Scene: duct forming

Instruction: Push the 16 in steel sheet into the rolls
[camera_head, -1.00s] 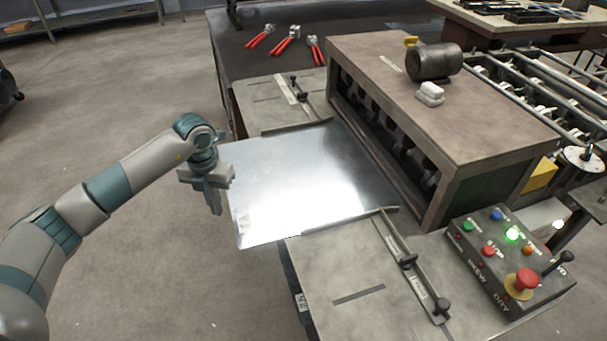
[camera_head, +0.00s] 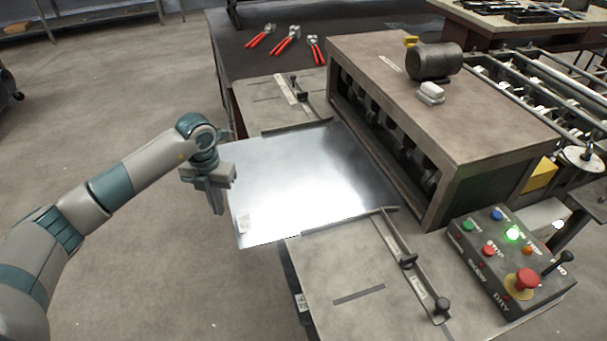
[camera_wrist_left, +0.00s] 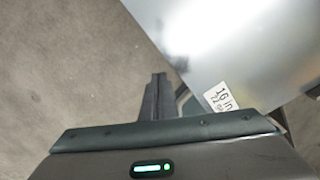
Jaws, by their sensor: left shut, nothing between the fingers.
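The shiny steel sheet (camera_head: 305,180) lies flat on the infeed table between two guide bars, its far edge at the opening of the roll machine (camera_head: 385,130). Its near-left end overhangs the table. In the left wrist view the sheet (camera_wrist_left: 235,45) carries a white label (camera_wrist_left: 220,97) reading "16 in". My left gripper (camera_head: 217,208) is shut and empty, pointing down just beside the sheet's left edge; the left wrist view shows its closed fingers (camera_wrist_left: 156,95) near that edge. I cannot tell whether they touch it. My right gripper is not in view.
A control box (camera_head: 510,262) with a lit green button and red stop knob sits at the lower right. Guide bars (camera_head: 412,262) with clamps flank the sheet.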

